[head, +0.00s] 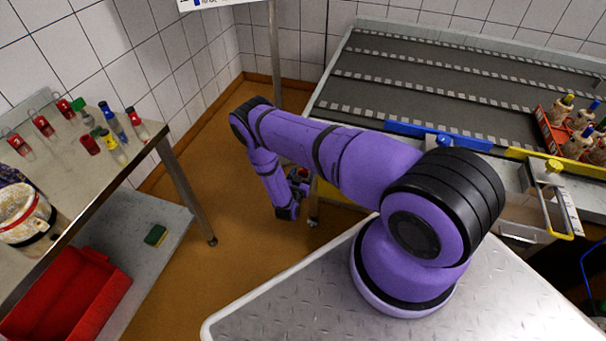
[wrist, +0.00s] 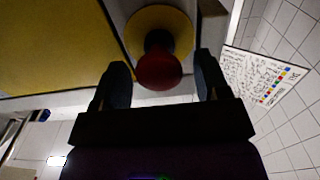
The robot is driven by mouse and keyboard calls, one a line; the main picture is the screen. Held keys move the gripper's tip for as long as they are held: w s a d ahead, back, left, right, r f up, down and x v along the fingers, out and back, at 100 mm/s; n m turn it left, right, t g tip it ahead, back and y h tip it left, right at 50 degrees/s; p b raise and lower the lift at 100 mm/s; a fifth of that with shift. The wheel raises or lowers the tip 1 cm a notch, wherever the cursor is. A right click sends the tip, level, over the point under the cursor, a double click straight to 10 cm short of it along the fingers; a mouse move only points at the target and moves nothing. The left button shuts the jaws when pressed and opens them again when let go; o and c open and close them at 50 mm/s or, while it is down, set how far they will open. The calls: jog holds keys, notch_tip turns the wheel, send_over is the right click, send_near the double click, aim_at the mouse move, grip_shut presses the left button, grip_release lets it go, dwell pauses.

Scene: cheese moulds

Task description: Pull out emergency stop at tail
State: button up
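The emergency stop shows in the wrist view as a red mushroom button (wrist: 158,72) on a round yellow base (wrist: 178,20). My gripper (wrist: 161,70) is open, with one dark finger on each side of the red button. Gaps show between the fingers and the button, so it does not look gripped. In the head view my gripper (head: 294,196) is low beside the left end of the conveyor table, at the end of my purple arm.
The conveyor table (head: 420,98) carries a red crate (head: 549,130) of bottles. A steel table (head: 90,165) with bottles and a bucket stands at left, a red bin (head: 75,290) below. Orange floor (head: 235,215) lies clear between. A white chart (wrist: 265,78) shows in the wrist view.

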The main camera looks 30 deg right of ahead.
jog(key=v, duration=1)
jog(key=shift+s+a, duration=0.25)
jog(key=shift+a, duration=0.05)
